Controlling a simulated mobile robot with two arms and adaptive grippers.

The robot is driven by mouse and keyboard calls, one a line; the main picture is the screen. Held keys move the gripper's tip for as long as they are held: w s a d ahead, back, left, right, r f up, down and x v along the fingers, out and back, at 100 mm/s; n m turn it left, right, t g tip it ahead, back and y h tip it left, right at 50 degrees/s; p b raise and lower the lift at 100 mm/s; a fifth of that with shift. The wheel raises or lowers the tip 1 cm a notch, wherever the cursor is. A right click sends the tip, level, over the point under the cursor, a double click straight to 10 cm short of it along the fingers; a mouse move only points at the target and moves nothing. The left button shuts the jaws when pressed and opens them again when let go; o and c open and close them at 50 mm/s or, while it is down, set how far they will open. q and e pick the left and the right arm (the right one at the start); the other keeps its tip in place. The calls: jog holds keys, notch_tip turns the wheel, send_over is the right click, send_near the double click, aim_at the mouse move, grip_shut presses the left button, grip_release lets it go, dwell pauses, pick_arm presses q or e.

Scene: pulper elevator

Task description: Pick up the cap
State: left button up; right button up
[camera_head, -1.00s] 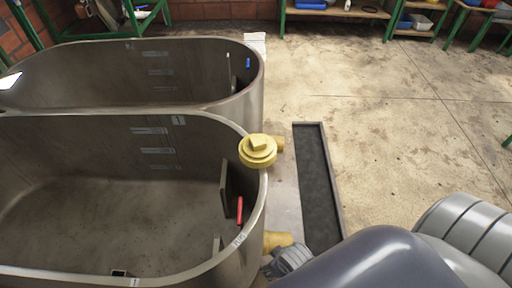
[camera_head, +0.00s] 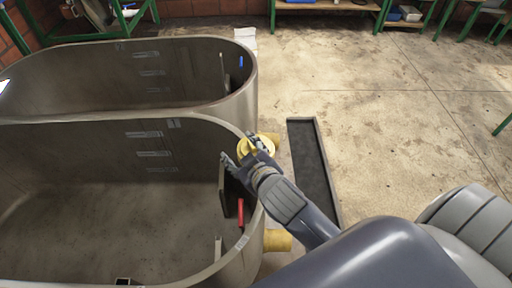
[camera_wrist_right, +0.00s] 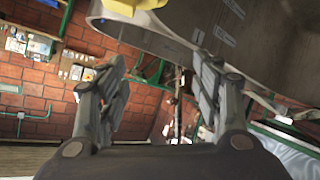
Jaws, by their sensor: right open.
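The yellow cap (camera_head: 243,149) sits on the near tank's rim at its right end, partly hidden behind my right gripper (camera_head: 240,150). In the right wrist view, a yellow piece, probably the cap (camera_wrist_right: 130,6), shows at the top edge, cut off by the frame. My right gripper is open; its two fingers (camera_wrist_right: 158,62) are spread with nothing between them. In the head view the gripper is at the cap, one finger over the yellow and the other over the tank's inside; I cannot tell whether they touch. My left gripper is not in view.
The near steel tank (camera_head: 150,128) and the far tank (camera_head: 215,60) fill the left. A yellow pipe stub (camera_head: 277,241) sticks out low on the near tank. A red handle (camera_head: 240,213) is inside it. A dark floor channel (camera_head: 312,165) lies right; open floor (camera_head: 400,120) lies beyond.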

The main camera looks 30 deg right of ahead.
jog(key=w+a+r+n+t+y, duration=0.3)
jog(key=w+a+r+n+y, duration=0.15)
jog(key=r, duration=0.35)
jog(key=w+a+r+n+t+y, duration=0.3)
jog(key=a+r+n, duration=0.15)
jog(key=r, duration=0.35)
jog(key=s+a+r+n+g+y, duration=0.1)
jog(key=a+r+n+g+y, duration=0.1)
jog(key=a+n+g+y, duration=0.35)
jog(key=s+a+r+n+g+y, duration=0.2)
jog(key=a+n+y, duration=0.3)
jog(key=a+n, duration=0.25)
jog(key=n+g+h, duration=0.9)
jog(key=g+h, duration=0.3)
jog(key=h, duration=0.5)
send_near(244, 146)
jog(key=s+d+r, duration=0.2)
jog(key=d+r, duration=0.1)
jog(key=r, duration=0.1)
notch_tip(244, 146, down, 11)
jog(key=b, duration=0.7)
jog(key=shift+s, duration=0.1)
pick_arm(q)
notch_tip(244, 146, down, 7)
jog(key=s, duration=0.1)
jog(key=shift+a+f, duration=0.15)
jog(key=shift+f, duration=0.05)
